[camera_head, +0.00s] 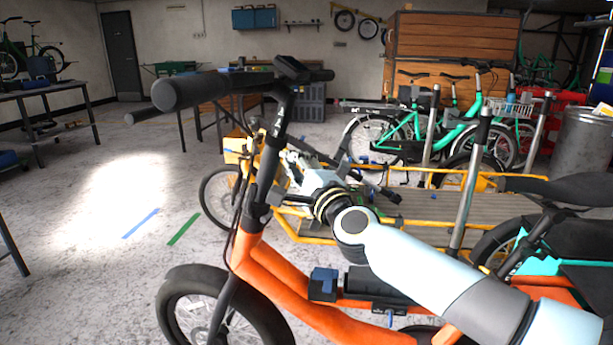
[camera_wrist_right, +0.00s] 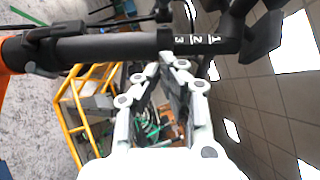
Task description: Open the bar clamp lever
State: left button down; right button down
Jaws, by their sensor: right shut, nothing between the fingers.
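The black handlebar stem (camera_head: 268,160) of the orange bike rises upright in the head view. In the right wrist view the stem (camera_wrist_right: 105,48) crosses the upper part sideways, with white numbers on its post. A dark clamp fitting (camera_wrist_right: 42,42) sits on the stem near the orange frame. I cannot tell for certain which dark part is the bar clamp lever. My right gripper (camera_head: 287,160) is beside the stem, on its right. My left gripper is out of view.
The handlebar grip (camera_head: 190,90) reaches out to the left above the stem. The orange frame (camera_head: 290,285) lies below my right arm. A yellow cargo bike (camera_head: 440,235) stands close behind, with teal bikes (camera_head: 455,130) further back. Open floor lies at the left.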

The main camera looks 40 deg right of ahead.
jog(key=shift+w+a+r+p, duration=0.15)
jog(key=shift+w+a, duration=0.1)
jog(key=shift+a, duration=0.35)
jog(key=shift+w+a+r+p, duration=0.1)
jog(key=shift+w+a+r, duration=0.1)
jog(key=shift+a, duration=0.35)
jog(key=shift+w+a+r+p, duration=0.15)
jog(key=shift+w+a, duration=0.1)
jog(key=shift+a, duration=0.35)
